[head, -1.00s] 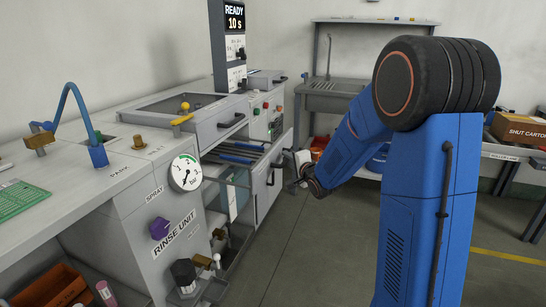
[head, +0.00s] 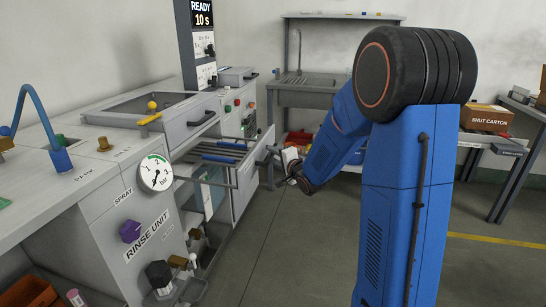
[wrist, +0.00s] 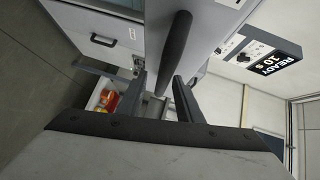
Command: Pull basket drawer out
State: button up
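The basket drawer (head: 247,168) is under the top drawer of the rinse unit (head: 150,232). It stands partly out, with blue rods (head: 222,152) in its open top and a pale front panel. In the wrist view a dark bar handle (wrist: 176,48) reaches down between the two fingers of my gripper (wrist: 160,84). The fingers are apart, with a gap beside the bar, so my gripper looks open around the handle. In the head view my gripper (head: 274,161) is at the drawer front, small and partly hidden by my wrist.
The top drawer handle (head: 201,119) sticks out above the basket. A sink bench (head: 305,98) stands behind. A shut carton (head: 486,118) is on a side table at the right. The floor (head: 300,245) in front of the unit is clear.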

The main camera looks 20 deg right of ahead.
jog(key=s+d+r, duration=0.1)
jog(key=s, duration=1)
jog(key=shift+s+d+r, duration=0.3)
jog(key=shift+s+d, duration=0.05)
jog(key=shift+s, duration=0.05)
jog(key=s+a+n+g, duration=0.2)
jog(key=s+n, duration=0.3)
jog(key=s, duration=0.7)
jog(key=s+a+n+g+h, duration=0.1)
jog(key=s+n+g, duration=0.4)
jog(key=s, duration=0.7)
jog(key=s+a+n+g+h, duration=0.1)
jog(key=s+a+n+g, duration=0.3)
jog(key=s, duration=0.8)
jog(key=shift+s+f+n, duration=0.25)
jog(key=shift+f+n, duration=0.15)
